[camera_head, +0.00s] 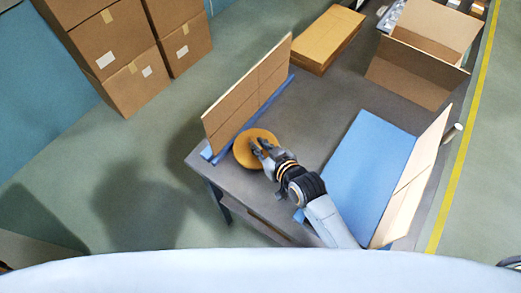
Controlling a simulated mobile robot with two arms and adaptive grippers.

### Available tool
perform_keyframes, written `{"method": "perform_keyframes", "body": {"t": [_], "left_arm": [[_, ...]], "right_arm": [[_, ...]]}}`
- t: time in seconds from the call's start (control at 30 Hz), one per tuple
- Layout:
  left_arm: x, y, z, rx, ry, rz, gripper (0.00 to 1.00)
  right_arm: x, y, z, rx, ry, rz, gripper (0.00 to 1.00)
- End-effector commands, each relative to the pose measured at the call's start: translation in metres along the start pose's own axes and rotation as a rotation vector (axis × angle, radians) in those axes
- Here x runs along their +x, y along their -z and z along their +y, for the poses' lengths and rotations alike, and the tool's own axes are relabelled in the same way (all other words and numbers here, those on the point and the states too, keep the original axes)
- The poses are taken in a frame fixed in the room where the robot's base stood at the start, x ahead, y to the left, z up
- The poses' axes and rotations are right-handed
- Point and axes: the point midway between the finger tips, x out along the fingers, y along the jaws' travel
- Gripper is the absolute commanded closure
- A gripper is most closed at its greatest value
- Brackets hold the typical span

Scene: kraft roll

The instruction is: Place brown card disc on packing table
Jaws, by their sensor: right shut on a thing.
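The brown card disc (245,154) is a round, flat, orange-brown piece at the near left part of the grey packing table (310,105). My right gripper (259,149) reaches in from the lower right and is shut on the disc at its right side. The disc is over the tabletop, close to the base of the upright cardboard panel. I cannot tell whether it touches the table. The gripper hides part of its right edge. My left gripper does not show.
An upright cardboard panel (247,90) stands along the table's left edge. A blue panel (366,163) and another cardboard panel (415,182) are at the right. An open box (410,77) and flat cardboard stack (327,42) are farther back. Boxes (117,50) stand on the floor.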

Motion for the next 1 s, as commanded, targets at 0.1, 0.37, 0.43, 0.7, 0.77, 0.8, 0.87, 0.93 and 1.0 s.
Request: {"method": "perform_keyframes", "body": {"t": [0.1,0.37,0.43,0.7,0.77,0.8,0.87,0.93,1.0], "left_arm": [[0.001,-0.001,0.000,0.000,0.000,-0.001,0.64],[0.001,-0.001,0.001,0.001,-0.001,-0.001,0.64],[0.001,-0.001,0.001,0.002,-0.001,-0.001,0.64],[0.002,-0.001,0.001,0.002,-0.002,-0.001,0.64],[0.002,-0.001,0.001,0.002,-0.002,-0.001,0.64],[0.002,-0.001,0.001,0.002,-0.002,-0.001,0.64],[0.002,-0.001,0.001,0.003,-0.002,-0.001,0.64],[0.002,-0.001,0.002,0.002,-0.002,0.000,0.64],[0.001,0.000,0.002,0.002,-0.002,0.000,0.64]], "right_arm": [[0.009,-0.017,0.003,0.000,-0.001,-0.005,1.00],[0.014,-0.029,0.002,0.000,-0.002,0.000,1.00],[0.014,-0.029,0.002,0.000,-0.002,0.000,1.00],[0.015,-0.030,0.002,0.000,-0.002,-0.002,0.63],[0.015,-0.030,0.002,-0.001,-0.002,-0.002,0.63],[0.015,-0.030,0.002,-0.001,-0.002,-0.002,0.63],[0.015,-0.030,0.002,-0.001,-0.002,-0.002,0.63],[0.015,-0.030,0.002,-0.001,-0.002,-0.001,0.63],[0.014,-0.028,0.002,0.000,-0.002,-0.001,0.63]]}}
